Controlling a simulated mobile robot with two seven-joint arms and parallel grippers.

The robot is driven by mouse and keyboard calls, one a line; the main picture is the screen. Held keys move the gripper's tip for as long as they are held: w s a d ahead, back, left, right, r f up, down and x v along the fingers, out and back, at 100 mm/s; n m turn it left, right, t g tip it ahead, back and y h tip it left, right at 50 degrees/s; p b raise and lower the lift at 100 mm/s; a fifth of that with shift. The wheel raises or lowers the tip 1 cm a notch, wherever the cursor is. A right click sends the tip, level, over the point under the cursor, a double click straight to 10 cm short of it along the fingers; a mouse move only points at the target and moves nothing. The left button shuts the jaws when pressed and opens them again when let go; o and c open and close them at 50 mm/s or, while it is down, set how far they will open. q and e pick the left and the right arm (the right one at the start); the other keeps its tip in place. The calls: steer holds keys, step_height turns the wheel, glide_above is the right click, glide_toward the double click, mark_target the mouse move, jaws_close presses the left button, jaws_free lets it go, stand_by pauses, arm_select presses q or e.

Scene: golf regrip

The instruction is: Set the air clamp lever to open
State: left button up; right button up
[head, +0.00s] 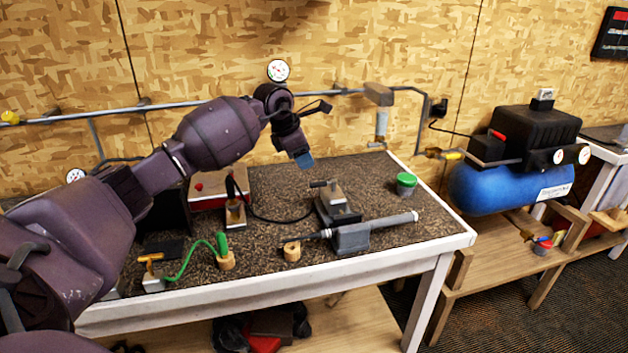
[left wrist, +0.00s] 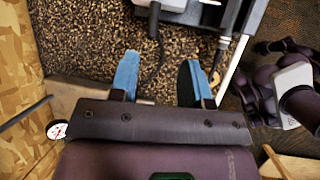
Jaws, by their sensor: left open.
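The grey air clamp (head: 338,207) stands on the dark speckled bench top, with a short dark lever (head: 323,184) on its top that points left. A shaft with a pale grey grip (head: 390,222) lies in a grey block in front of it. My left gripper (head: 303,161) hangs above the bench, behind and to the left of the clamp, apart from the lever. In the left wrist view its two blue fingers (left wrist: 160,78) are spread wide with nothing held between them. The lever cannot be made out there. My right gripper cannot be made out.
A black cable (head: 275,218) runs across the bench to the clamp. A green-lidded jar (head: 405,184) stands at the right. A metal pipe (head: 345,91) crosses the wall behind. A green-handled tool (head: 222,245) stands in a wooden block at the front left. A blue compressor (head: 510,188) is beyond the bench.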

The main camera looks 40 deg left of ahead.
mark_target(316, 183)
arm_select(q)
steer(key=x, duration=0.7)
steer(key=a+x, duration=0.1)
steer(key=x, duration=0.2)
steer(key=shift+w+f, duration=0.1)
steer(key=shift+f, duration=0.1)
jaws_close()
